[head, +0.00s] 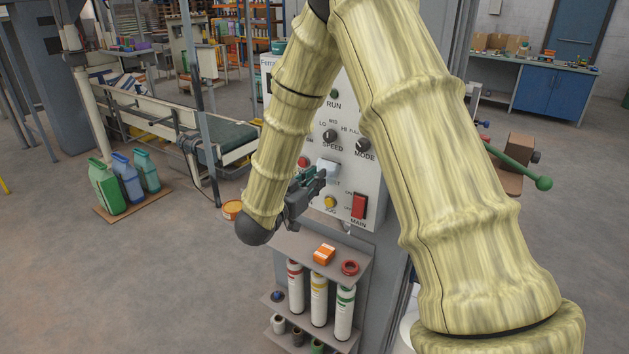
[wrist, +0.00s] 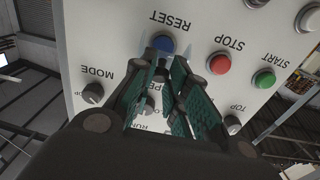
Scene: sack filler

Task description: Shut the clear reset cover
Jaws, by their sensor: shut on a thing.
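The clear reset cover (head: 329,167) is a pale, see-through piece on the front of the grey control panel, in the middle of the head view. In the wrist view the cover (wrist: 161,59) shows faintly beside the blue reset button (wrist: 163,43), between the fingers. My gripper (head: 318,178) has come to the panel from the left and is shut on the cover. In the wrist view its teal-padded fingers (wrist: 166,82) partly hide the cover, so its exact tilt is hard to tell.
The mode knob (head: 363,145), speed knob (head: 330,136), yellow jog button (head: 330,203) and red main switch (head: 359,206) surround the cover. A red stop button (wrist: 220,63) is close by.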

